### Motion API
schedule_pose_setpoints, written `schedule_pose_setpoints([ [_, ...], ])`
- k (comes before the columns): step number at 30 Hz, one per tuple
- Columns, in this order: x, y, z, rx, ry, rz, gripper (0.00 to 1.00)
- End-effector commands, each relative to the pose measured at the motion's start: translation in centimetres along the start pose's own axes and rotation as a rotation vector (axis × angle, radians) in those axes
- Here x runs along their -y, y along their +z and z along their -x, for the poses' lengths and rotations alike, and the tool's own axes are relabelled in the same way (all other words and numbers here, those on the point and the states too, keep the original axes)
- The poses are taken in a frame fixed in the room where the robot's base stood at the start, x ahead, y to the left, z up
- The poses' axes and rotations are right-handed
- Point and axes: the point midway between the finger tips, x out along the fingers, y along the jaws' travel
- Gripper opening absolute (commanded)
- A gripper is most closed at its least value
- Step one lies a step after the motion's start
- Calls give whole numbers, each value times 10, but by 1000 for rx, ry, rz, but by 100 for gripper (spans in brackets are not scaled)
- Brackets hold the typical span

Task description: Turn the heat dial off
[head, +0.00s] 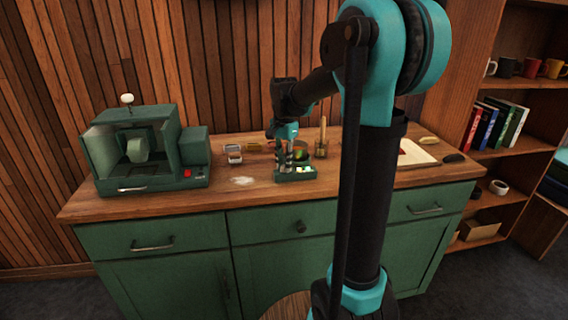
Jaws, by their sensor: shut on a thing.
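A small green device (297,174) with pale patches on its front stands near the counter's front edge, in the middle of the head view. A dark, rainbow-tinted round part (301,154) rises behind it. My gripper (283,165) points down at the left part of this device, its fingers close together. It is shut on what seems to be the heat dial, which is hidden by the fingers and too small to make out.
A larger green machine (150,160) with a red button stands at the counter's left. Small metal tins (234,153) and a pale smear (242,180) lie between it and my gripper. A wooden-handled tool (322,140) stands close right. A board (415,153) lies further right.

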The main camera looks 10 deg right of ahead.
Motion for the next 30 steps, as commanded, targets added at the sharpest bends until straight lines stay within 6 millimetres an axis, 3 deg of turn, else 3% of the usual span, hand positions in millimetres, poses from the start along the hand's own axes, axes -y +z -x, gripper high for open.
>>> schedule_pose_setpoints([
  [8,0,0,0,0,0,154,0],
  [30,0,0,0,0,0,849,0],
])
